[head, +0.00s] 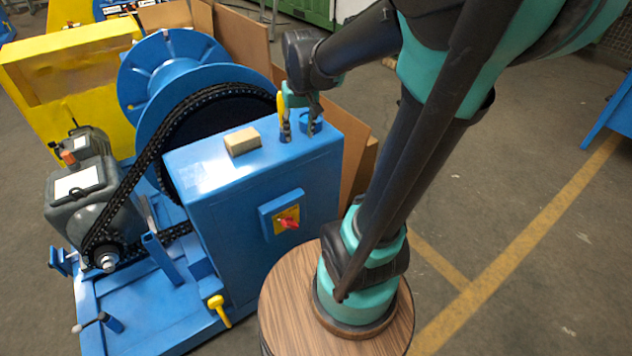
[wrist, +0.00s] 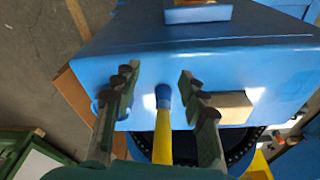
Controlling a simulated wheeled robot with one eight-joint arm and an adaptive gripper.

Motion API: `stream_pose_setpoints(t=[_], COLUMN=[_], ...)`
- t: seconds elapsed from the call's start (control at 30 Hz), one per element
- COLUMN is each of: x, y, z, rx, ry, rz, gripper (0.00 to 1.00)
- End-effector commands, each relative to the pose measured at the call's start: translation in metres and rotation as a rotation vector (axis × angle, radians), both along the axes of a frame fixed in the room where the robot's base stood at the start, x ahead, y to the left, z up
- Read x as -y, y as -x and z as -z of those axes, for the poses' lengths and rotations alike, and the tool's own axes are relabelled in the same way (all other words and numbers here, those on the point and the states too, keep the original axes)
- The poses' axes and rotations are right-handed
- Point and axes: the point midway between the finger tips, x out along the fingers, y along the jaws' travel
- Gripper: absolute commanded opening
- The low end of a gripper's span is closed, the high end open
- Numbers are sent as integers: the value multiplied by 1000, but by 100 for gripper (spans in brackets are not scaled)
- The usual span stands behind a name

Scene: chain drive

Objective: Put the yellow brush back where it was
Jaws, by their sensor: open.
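The yellow brush (head: 281,104) stands about upright, yellow handle up, on top of the blue cabinet (head: 200,166), near its back right corner. Its lower end is blue; I cannot tell whether that blue is the brush or a holder around it. A blue cup (head: 311,123) stands just right of it. My gripper (head: 297,104) is open at the brush, above the cabinet top. In the wrist view the brush handle (wrist: 163,138) runs between the two spread fingers of my gripper (wrist: 160,86), with a gap on both sides. The cup (wrist: 101,106) is partly behind the left finger there.
A tan block (head: 242,141) lies on the cabinet top, left of the brush. A red switch (head: 289,223) sits on the cabinet's front. A large chain wheel and blue drum (head: 165,75) stand behind left. A yellow handle (head: 219,310) hangs low in front. Floor at right is clear.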

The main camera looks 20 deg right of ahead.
Motion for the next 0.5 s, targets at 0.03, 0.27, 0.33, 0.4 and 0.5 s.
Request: stream_pose_setpoints(t=[0.03, 0.27, 0.33, 0.4, 0.5], x=[5, 14, 15, 15, 15], y=[26, 103, 114, 120, 121], z=[26, 97, 106, 111, 112], rx=[34, 147, 164, 172, 176], ry=[1, 5, 6, 6, 6], rz=[2, 3, 4, 3, 2], gripper=[42, 42, 42, 42, 42])
